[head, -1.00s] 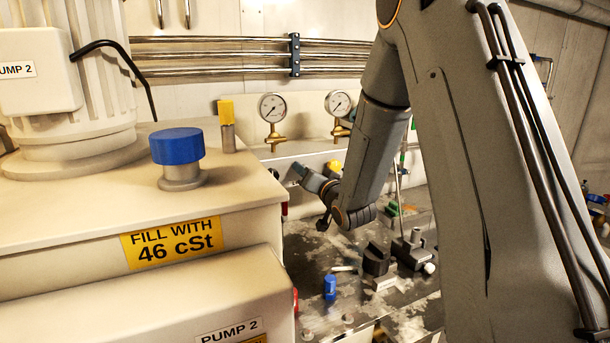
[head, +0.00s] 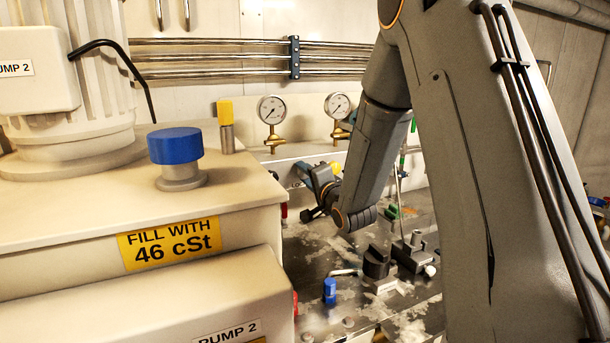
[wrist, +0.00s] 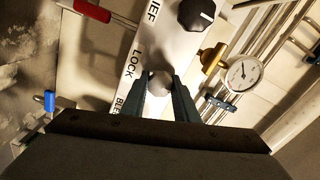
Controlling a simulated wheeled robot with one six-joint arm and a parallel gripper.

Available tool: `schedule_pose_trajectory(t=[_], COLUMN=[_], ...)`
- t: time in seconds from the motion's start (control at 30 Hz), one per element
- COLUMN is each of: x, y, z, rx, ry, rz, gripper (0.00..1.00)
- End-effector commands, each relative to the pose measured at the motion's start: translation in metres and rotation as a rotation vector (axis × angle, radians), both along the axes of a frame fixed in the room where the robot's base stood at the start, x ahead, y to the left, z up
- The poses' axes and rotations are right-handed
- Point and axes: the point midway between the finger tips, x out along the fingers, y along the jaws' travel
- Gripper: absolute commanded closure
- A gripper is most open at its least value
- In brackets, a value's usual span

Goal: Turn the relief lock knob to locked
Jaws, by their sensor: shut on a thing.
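The relief lock knob, a small pale grey round knob (wrist: 160,80), sits on the white panel beside the printed word LOCK in the wrist view. My gripper (wrist: 160,84) is shut on it, with one dark finger on each side. Any mark showing which way the knob points is hidden or too small to tell. In the head view my gripper (head: 304,174) reaches the panel face below the gauges, and the knob cannot be made out behind it.
A black knob with a white line (wrist: 197,12) and a brass-stemmed gauge (wrist: 242,72) are near my gripper. A red handle (wrist: 88,10) sticks out at upper left. The beige tank (head: 70,215) stands left of my arm; a blue item (head: 330,290) is on the bench.

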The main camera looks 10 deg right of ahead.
Motion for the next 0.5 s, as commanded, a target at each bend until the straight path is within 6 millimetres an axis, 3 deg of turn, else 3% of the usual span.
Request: schedule_pose_trajectory(t=[0.5], x=[0.0001], y=[-0.0005], z=[0.0004], rx=[0.036], ry=[0.006], rz=[-0.001], gripper=[0.95])
